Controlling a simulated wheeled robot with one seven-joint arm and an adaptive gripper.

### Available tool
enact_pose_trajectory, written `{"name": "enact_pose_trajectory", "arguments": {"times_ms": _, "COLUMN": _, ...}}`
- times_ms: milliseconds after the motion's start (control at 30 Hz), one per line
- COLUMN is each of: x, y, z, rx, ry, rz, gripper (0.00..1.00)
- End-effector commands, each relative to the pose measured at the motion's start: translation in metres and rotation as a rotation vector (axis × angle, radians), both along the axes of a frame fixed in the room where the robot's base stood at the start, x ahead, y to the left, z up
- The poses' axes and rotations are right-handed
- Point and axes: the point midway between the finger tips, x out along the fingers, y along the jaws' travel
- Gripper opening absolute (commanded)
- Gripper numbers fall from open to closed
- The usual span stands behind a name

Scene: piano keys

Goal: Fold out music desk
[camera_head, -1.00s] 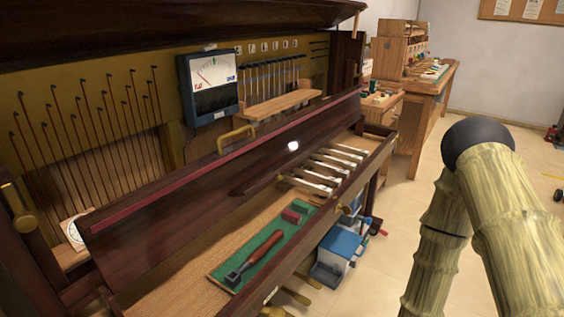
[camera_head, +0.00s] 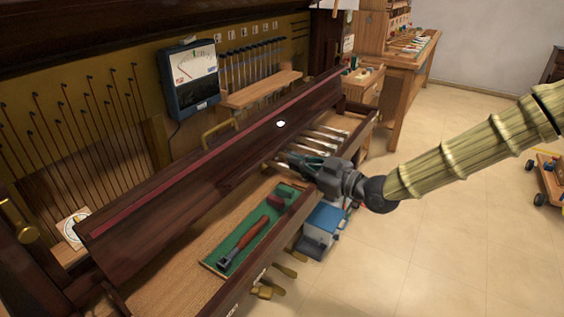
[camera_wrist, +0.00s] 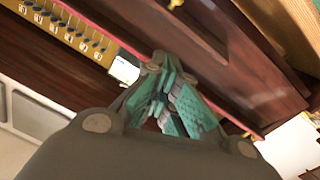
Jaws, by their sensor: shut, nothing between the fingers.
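A long dark wooden panel (camera_head: 200,175) with a red strip along its upper edge spans the piano above the keybed. I cannot tell which part of it is the music desk; no part stands clearly folded out. A white glare spot shows on the panel. My gripper (camera_head: 284,158) is shut and empty, its fingers at the front of the panel's right half, above the keys; contact cannot be told. In the wrist view the teal-padded fingers (camera_wrist: 168,75) point at the dark panel (camera_wrist: 250,85), hiding part of it.
A green tray (camera_head: 232,246) with a red-handled tool lies on the keybed. Several keys (camera_head: 325,132) lie to its right. A tuning meter (camera_head: 192,75) and a brass handle (camera_head: 220,130) are behind the panel.

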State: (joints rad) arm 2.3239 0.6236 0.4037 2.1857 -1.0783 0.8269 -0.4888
Motion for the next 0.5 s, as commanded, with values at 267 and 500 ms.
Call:
{"name": "enact_pose_trajectory", "arguments": {"times_ms": 267, "x": 0.024, "y": 0.032, "z": -0.004, "rx": -0.002, "ry": 0.005, "rz": 0.002, "gripper": 0.0}}
{"name": "enact_pose_trajectory", "arguments": {"times_ms": 500, "x": 0.049, "y": 0.063, "z": -0.005, "rx": -0.002, "ry": 0.005, "rz": 0.002, "gripper": 0.0}}
